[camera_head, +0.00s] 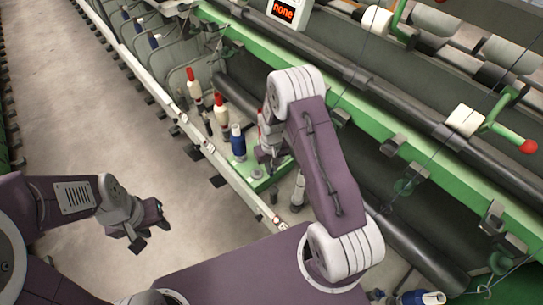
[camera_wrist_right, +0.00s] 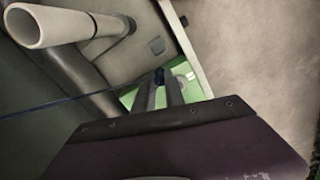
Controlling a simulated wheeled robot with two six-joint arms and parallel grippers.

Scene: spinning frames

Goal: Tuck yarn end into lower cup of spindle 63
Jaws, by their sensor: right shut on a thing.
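My right gripper (camera_head: 268,155) is down among the spindles in the head view, partly hidden by its own arm. In the right wrist view its dark fingers (camera_wrist_right: 162,90) are close together, with a small dark blue bit at their tips. A thin blue yarn (camera_wrist_right: 60,104) runs from the left edge toward these fingers. A bare pale tube on a spindle (camera_wrist_right: 65,24) stands upper left of them; a similar bare spindle (camera_head: 298,189) shows in the head view. The lower cup and the spindle number cannot be made out. My left gripper (camera_head: 150,222) is open and empty over the floor.
A blue bobbin (camera_head: 238,141) and red-topped bobbins (camera_head: 220,108) stand along the green rail, left of my right gripper. A display reading "none" (camera_head: 285,11) is at the top. Dark rollers (camera_head: 400,232) run along the machine. The aisle floor (camera_head: 75,110) is clear.

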